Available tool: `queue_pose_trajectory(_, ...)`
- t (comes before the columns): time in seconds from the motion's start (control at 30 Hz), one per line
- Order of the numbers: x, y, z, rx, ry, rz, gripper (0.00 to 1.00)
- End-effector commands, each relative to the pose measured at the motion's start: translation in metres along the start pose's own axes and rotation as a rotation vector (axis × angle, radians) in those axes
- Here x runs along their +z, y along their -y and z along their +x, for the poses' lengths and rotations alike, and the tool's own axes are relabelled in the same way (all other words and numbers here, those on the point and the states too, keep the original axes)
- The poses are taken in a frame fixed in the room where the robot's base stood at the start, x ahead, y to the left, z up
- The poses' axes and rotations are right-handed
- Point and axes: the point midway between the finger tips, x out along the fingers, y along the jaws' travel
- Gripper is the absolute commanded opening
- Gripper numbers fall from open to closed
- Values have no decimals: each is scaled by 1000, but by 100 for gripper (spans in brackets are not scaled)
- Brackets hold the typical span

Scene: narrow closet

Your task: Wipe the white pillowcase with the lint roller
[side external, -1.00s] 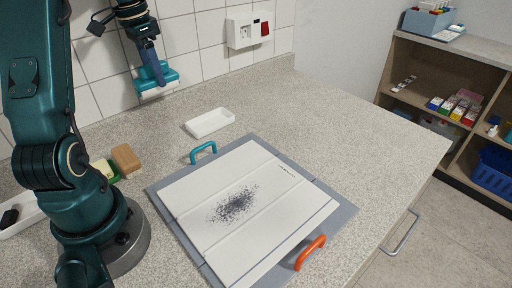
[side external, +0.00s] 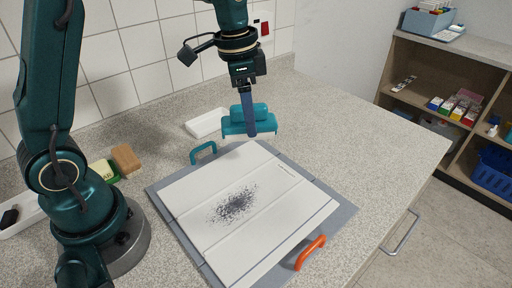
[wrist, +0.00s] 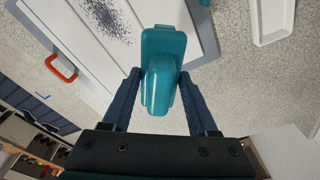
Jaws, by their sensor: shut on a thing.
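My gripper (wrist: 157,105) is shut on the teal lint roller (wrist: 162,45), with a finger on each side of its grip. In the side external view the lint roller (side external: 249,118) hangs above the far edge of the board, apart from it, its pale underside facing down. The white pillowcase (side external: 285,205) lies flat on a grey board (side external: 345,212) with a teal handle (side external: 203,152) and an orange handle (side external: 310,253). A patch of dark specks (side external: 236,206) lies on the pillowcase left of its middle. The specks also show in the wrist view (wrist: 105,15).
A white tray (side external: 208,122) stands behind the board. A brown block (side external: 125,158) and a green and yellow sponge (side external: 106,172) lie by my base. The tiled wall runs along the back. The counter right of the board is clear.

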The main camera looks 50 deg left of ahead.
Motion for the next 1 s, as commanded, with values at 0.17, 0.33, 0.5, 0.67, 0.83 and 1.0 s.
queue_pose_trajectory(0.17, -15, -44, 1, 17, 1, 148, 15)
queue_pose_trajectory(0.33, -21, -60, 0, 21, -3, 202, 15)
queue_pose_trajectory(0.5, -20, -61, 7, 24, 0, 207, 15)
queue_pose_trajectory(0.67, -18, -61, 19, 24, 0, 206, 15)
queue_pose_trajectory(0.83, -16, -61, 34, 25, 1, 205, 15)
queue_pose_trajectory(1.0, -15, -61, 49, 24, 0, 205, 15)
